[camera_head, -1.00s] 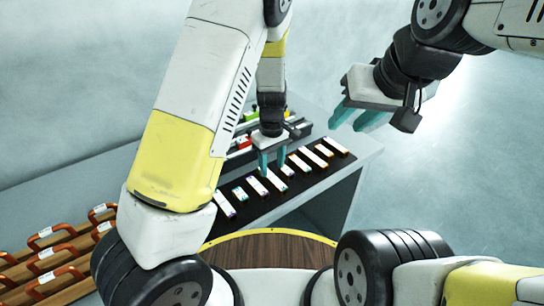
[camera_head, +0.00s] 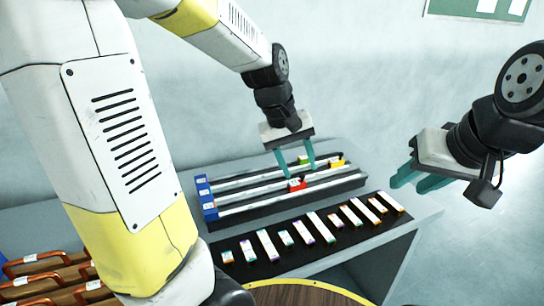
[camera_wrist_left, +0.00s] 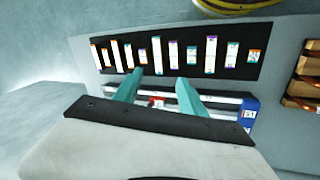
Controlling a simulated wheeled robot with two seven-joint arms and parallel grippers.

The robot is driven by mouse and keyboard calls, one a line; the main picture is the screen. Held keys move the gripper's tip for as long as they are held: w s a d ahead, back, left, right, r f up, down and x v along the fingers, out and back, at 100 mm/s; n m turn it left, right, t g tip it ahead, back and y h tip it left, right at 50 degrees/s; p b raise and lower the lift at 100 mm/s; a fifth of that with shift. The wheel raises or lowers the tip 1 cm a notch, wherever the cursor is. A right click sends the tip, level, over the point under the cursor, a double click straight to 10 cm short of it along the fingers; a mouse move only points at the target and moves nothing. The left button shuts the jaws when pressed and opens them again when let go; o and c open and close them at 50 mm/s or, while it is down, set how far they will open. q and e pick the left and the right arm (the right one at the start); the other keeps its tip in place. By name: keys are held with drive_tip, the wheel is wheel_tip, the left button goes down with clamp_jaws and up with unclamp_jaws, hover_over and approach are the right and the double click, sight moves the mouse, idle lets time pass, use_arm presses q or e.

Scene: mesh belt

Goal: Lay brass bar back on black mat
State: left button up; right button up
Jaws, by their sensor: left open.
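The black mat (camera_head: 298,254) lies along the near side of the table with a row of several white-faced bars of different lengths, with coloured ends. It also shows in the left wrist view (camera_wrist_left: 100,83). I cannot tell which bar is brass. My left gripper (camera_head: 297,170) is open and points down over the railed rack (camera_head: 255,206), behind the mat. No bar shows between its fingers in the left wrist view (camera_wrist_left: 159,80). My right gripper (camera_head: 408,180) has its fingers apart and empty, off to the right above the table's right end.
The rack has long pale rails, blue blocks (camera_head: 206,196) at its left end, and red (camera_head: 297,184), green (camera_head: 305,160) and yellow (camera_head: 337,163) pieces. Orange-handled wooden items (camera_head: 40,275) stand at the lower left. Open floor lies to the right.

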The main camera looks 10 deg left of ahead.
use_arm(q)
drive_tip(key=s+a+r+m+t, duration=0.2)
drive_tip(key=s+a+r, duration=0.1)
drive_tip(key=s, duration=0.3)
drive_tip(key=s+a+r+m+t+y, duration=0.1)
drive_tip(key=s+a+r+m+t, duration=0.1)
drive_tip(key=s+a+r, duration=0.1)
drive_tip(key=s+r, duration=0.1)
drive_tip(key=s, duration=0.1)
drive_tip(key=shift+s+a, duration=0.35)
drive_tip(key=shift+s, duration=0.05)
